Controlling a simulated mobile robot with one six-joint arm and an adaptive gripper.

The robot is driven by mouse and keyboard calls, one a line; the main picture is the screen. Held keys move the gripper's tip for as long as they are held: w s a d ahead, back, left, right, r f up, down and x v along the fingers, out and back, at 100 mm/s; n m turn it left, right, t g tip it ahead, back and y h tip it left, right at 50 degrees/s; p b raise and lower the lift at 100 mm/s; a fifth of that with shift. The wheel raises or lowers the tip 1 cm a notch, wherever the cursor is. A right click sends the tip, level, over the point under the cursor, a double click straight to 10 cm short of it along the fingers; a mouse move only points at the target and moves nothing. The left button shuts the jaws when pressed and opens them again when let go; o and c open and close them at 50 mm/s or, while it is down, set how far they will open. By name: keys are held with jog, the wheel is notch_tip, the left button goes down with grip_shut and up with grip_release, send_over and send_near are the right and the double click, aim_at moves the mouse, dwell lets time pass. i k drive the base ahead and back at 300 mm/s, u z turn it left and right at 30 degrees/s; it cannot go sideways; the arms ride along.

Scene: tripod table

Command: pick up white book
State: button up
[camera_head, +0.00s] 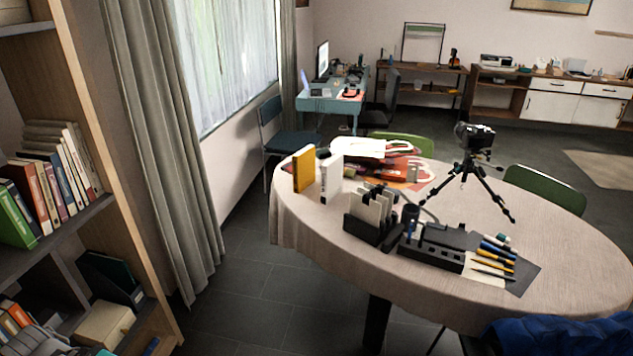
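The white book (330,179) stands upright on the table (295,220) near its left end. It is just right of a yellow book (304,169), which also stands upright, with a small gap between them. A dark organizer (367,230) holding pale cards or papers stands to the right and nearer to me. White books also show on the shelf at the left (78,166), among several others. My gripper does not show in this view.
A camera on a small tripod (470,168), a black desk tray (431,256), pens (493,256) and papers (385,148) occupy the table. Green chairs (545,188) stand behind it. A bookshelf (115,190) is at the left. Dark floor (265,300) between shelf and table is clear.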

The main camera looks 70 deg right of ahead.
aim_at(331, 169)
jog(key=u, duration=0.25)
jog(key=i, duration=0.1)
jog(key=z, duration=4)
